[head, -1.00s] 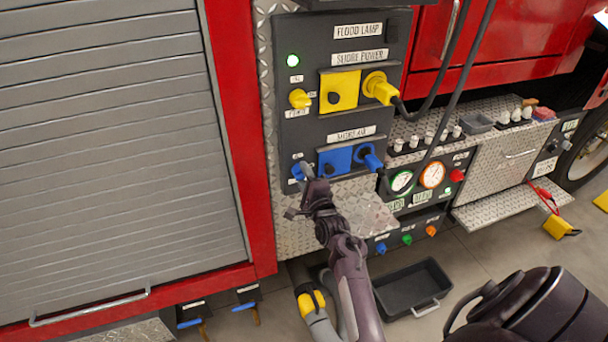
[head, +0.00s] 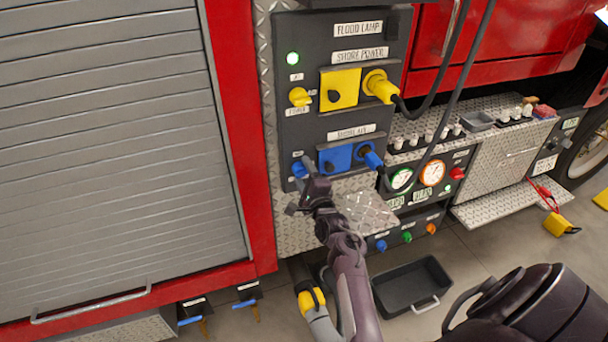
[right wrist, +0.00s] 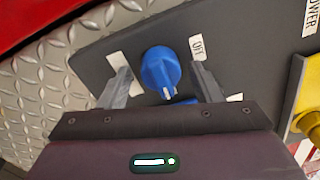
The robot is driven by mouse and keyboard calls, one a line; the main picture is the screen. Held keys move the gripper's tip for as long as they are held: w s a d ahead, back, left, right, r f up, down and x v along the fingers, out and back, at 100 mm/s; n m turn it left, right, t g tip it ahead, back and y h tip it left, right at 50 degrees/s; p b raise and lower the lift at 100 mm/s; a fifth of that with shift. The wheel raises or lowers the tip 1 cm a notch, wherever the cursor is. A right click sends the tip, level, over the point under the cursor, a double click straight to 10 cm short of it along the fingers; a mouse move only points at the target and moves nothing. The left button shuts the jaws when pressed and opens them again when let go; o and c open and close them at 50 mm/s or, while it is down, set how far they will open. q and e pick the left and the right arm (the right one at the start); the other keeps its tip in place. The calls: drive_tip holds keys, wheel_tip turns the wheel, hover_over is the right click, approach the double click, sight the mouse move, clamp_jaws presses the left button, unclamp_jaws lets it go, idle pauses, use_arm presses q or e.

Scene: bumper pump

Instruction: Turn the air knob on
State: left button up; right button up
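The blue air knob (head: 298,171) is at the lower left of the dark panel, below the yellow power knob and left of the blue socket plate; my right gripper partly hides it in the head view. In the right wrist view the knob (right wrist: 160,70) sits between the two grey fingers of my right gripper (right wrist: 162,82), with a gap on each side. The fingers are open. A white mark on the knob faces the gripper palm. A label reading OFF (right wrist: 197,47) is just right of the knob. My left gripper is not in view.
The blue socket plate (head: 335,159) and blue plug (head: 370,158) are close on the right. A hanging black cable (head: 455,80) runs beside the panel. A black tray (head: 412,288) lies on the floor.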

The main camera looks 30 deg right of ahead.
drive_tip(key=n+b, duration=0.1)
drive_tip(key=n, duration=0.2)
drive_tip(key=shift+d+f+n+y, duration=0.1)
drive_tip(key=shift+n+y, duration=0.2)
drive_tip(key=n+b, duration=0.1)
drive_tip(key=n, duration=0.5)
drive_tip(key=shift+b, duration=0.35)
drive_tip(key=n, duration=0.2)
drive_tip(key=n+b, duration=0.1)
drive_tip(key=n, duration=0.3)
drive_tip(key=shift+r+y, duration=0.3)
drive_tip(key=shift+n+b, duration=0.35)
drive_tip(key=shift+n, duration=0.75)
drive_tip(key=shift+s+a+n, duration=0.2)
drive_tip(key=shift+n, duration=0.5)
drive_tip(key=s+a+b, duration=0.1)
drive_tip(key=s+b, duration=0.1)
drive_tip(key=s, duration=0.5)
drive_tip(key=s+a+f+g, duration=0.1)
drive_tip(key=s+f+g, duration=0.1)
drive_tip(key=f, duration=0.8)
drive_tip(key=s+a+f+n+g+y+b, duration=0.1)
drive_tip(key=s+f+g, duration=0.1)
drive_tip(key=f, duration=0.9)
drive_tip(key=s+a+f+g, duration=0.2)
drive_tip(key=s+f, duration=0.1)
drive_tip(key=f, duration=0.7)
drive_tip(key=shift+s+f+n+g+b, duration=0.3)
drive_tip(key=shift+s+n+g+b, duration=0.05)
drive_tip(key=shift+n+g+b, duration=0.05)
